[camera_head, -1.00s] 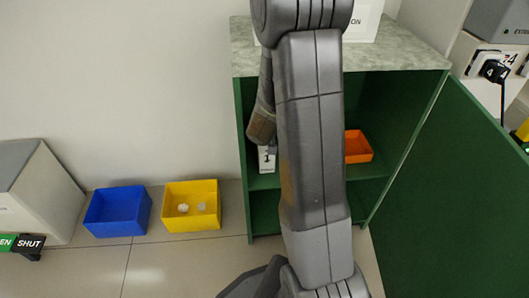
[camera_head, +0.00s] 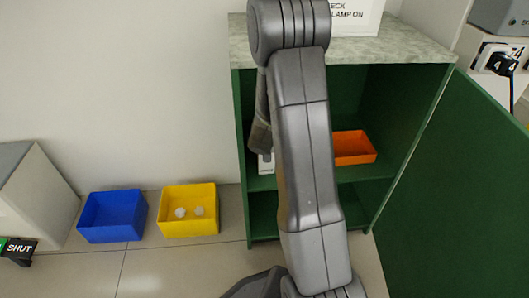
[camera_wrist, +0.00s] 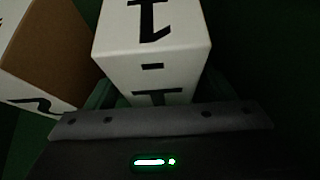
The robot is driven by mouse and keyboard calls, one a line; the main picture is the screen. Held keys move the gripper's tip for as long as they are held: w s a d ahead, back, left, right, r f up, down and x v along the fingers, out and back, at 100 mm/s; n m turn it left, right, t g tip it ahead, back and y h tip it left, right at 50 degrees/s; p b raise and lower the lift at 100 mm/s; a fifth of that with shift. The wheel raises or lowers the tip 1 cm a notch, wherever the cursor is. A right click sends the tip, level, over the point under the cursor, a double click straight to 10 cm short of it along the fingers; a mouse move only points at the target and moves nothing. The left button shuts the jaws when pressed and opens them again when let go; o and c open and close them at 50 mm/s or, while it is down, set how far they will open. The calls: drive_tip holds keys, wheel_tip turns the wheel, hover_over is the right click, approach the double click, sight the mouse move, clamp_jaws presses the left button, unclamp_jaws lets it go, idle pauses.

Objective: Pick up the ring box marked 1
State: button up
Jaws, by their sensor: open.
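The ring box marked 1 (camera_wrist: 150,50) is white with black marks and fills the upper middle of the wrist view. In the head view the white box (camera_head: 266,167) stands on the cabinet's upper inside shelf, mostly hidden behind my gripper (camera_head: 262,142). In the wrist view my gripper (camera_wrist: 155,98) is open, with its dark body along the bottom edge and the box right in front of it. Dark green finger parts show low on both sides of the box. Whether they touch it I cannot tell.
Another box (camera_wrist: 40,60), white and brown with a black mark, stands close at the left in the wrist view. An orange bin (camera_head: 354,148) sits on the same shelf of the green cabinet (camera_head: 240,110). Yellow (camera_head: 188,225) and blue (camera_head: 112,230) bins stand on the floor.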

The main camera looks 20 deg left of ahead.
drive_tip(key=shift+f+b, duration=0.25)
drive_tip(key=shift+b, duration=0.05)
idle(0.5)
drive_tip(key=c, duration=1.2)
drive_tip(key=shift+r, duration=0.1)
